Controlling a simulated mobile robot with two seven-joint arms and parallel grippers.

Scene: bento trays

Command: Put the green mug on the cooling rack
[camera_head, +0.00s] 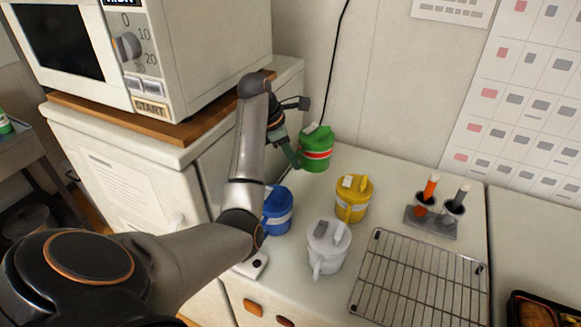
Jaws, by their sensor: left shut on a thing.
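I cannot tell whether the mug touches the counter. The cooling rack (415,283), a wire grid, lies at the front right of the counter and is empty. My right gripper is not in view.
A holder (431,222) with orange and grey handled tools stands behind the rack. A microwave (190,60) is at left.

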